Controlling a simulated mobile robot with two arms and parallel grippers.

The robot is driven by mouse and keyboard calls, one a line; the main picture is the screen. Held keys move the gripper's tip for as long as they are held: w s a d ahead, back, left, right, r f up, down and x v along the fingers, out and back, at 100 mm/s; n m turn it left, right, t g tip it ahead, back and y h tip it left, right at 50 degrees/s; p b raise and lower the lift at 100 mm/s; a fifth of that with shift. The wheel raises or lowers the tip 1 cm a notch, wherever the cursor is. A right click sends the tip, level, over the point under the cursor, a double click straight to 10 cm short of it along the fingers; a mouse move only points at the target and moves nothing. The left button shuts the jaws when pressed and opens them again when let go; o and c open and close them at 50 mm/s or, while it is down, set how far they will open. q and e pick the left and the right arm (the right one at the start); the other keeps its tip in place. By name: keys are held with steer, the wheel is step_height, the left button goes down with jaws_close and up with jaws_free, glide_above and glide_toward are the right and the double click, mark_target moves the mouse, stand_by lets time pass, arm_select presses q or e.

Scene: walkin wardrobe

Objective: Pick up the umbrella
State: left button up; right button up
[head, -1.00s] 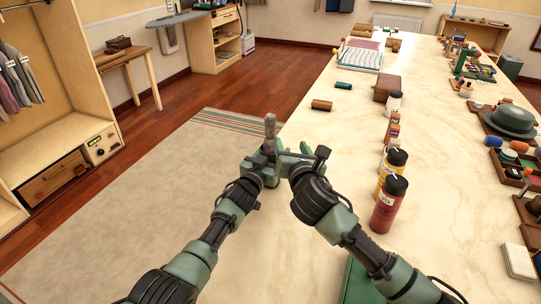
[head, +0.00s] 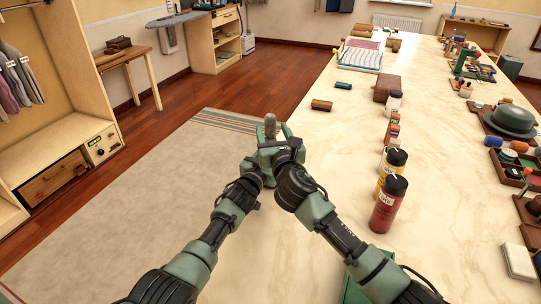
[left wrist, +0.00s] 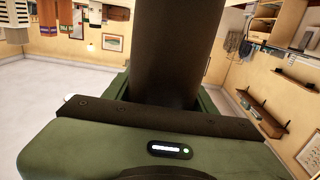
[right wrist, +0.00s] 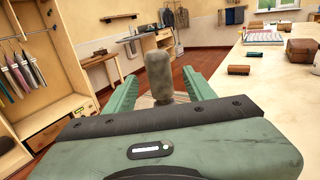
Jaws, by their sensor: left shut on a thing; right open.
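The umbrella (head: 270,126) shows as a grey-brown, rounded upright end above my grippers in the head view. The rest of it is hidden there. My left gripper (head: 252,168) is shut on it, mostly hidden behind the right one. In the left wrist view the umbrella (left wrist: 178,45) is a thick dark shaft rising from the jaws. My right gripper (head: 272,140) is open, with its fingers on either side of the umbrella's end. In the right wrist view that end (right wrist: 158,75) stands between the two green fingers, with gaps visible on both sides.
A long marble-topped table (head: 300,225) lies to the right. A rug (head: 150,180) and open floor lie left.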

steer(key=shift+w+a, duration=0.15)
steer(key=shift+w, duration=0.7)
steer(key=shift+w+a, duration=0.15)
steer(key=shift+w, duration=0.65)
jaws_close()
